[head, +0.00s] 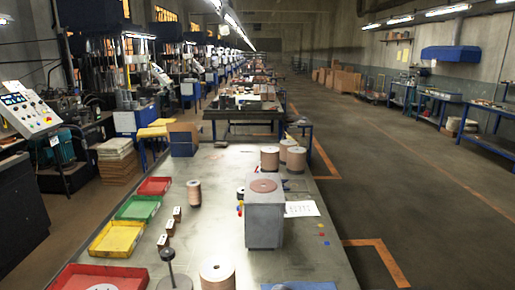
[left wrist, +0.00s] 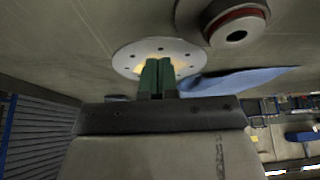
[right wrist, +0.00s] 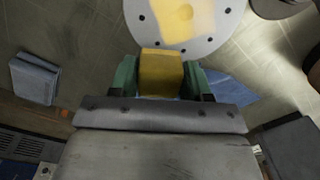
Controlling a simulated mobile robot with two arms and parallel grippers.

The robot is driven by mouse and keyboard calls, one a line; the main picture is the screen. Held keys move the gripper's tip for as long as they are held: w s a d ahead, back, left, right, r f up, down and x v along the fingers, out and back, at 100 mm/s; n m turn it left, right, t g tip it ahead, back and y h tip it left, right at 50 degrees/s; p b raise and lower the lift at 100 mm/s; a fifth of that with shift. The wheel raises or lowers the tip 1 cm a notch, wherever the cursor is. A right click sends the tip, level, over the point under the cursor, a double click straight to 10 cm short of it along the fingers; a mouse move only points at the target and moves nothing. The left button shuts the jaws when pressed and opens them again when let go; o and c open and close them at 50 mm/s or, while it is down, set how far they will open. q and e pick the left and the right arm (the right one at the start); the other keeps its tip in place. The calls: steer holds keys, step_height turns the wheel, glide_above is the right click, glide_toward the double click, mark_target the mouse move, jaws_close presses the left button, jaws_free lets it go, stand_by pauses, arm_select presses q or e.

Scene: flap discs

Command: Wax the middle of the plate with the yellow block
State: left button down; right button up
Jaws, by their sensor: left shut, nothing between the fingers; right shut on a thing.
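The plate is a pale round disc with small dark holes around its edge. It lies flat on the table in the right wrist view (right wrist: 213,25) and the left wrist view (left wrist: 135,60). A yellow patch (right wrist: 180,22) covers much of its middle, with a small orange spot in it. My right gripper (right wrist: 161,76) is shut on the yellow block (right wrist: 161,66), whose far end is at the plate's near edge in the picture; contact cannot be told. My left gripper (left wrist: 156,68) has green fingers shut together, empty, in front of the plate. Neither gripper shows in the head view.
A blue cloth (left wrist: 235,80) lies beside the plate. A round roll with a dark hole (left wrist: 238,37) stands near it. A folded grey-blue pad (right wrist: 36,78) lies left in the right wrist view. Red, green and yellow trays (head: 118,237) line the table's left edge; a grey box (head: 264,222) stands mid-table.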

arm_select(q)
steer(key=shift+f, duration=1.3)
stand_by(0.5)
arm_select(e)
steer(key=shift+w+a, duration=1.55)
steer(key=shift+f, duration=2.35)
steer(key=shift+s, duration=0.1)
